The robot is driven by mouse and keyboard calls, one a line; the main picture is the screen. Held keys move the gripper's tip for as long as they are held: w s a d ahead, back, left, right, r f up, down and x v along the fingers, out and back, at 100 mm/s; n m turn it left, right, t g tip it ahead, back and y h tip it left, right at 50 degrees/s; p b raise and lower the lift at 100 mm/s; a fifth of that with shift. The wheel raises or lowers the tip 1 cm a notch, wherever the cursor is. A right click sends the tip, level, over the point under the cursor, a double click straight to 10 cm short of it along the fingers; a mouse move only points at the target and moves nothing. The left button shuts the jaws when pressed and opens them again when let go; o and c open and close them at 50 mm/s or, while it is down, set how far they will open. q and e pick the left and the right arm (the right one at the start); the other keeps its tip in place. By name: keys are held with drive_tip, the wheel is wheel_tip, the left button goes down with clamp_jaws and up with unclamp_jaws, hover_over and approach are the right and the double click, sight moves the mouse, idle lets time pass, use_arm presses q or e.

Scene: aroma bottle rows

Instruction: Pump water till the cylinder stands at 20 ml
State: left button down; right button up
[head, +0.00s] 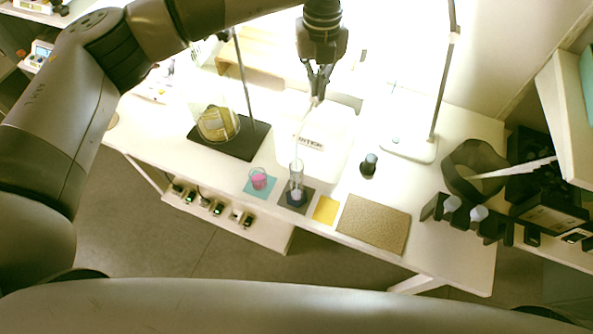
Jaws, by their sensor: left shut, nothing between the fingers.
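The clear measuring cylinder (297,174) stands upright on a dark square mat near the table's front edge. Its base looks dark, and its water level and scale are too small to read. Behind it is a pale water container (331,132) with a label, partly washed out by glare. A thin pale spout (304,122) runs from below my left gripper down toward the cylinder's mouth. My left gripper (317,97) points down above the container, shut and empty, at the spout's upper end. Whether it touches the pump top cannot be told. My right gripper is not in view.
A small beaker of pink liquid (259,181) stands left of the cylinder. A flask of yellow liquid (217,124) is on a dark stand base. A yellow pad (325,210), a brown board (372,225) and a small dark bottle (369,164) are to the right.

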use_arm(q)
drive_tip(key=shift+f, duration=0.35)
drive_tip(key=shift+r, duration=0.15)
drive_tip(key=shift+r+p, duration=0.45)
drive_tip(key=shift+r, duration=1.15)
drive_tip(key=shift+f+b, duration=1.35)
drive_tip(key=shift+f, duration=0.25)
drive_tip(key=shift+r, duration=0.2)
drive_tip(key=shift+r+p, duration=0.75)
drive_tip(key=shift+r, duration=0.65)
drive_tip(key=shift+r, duration=0.1)
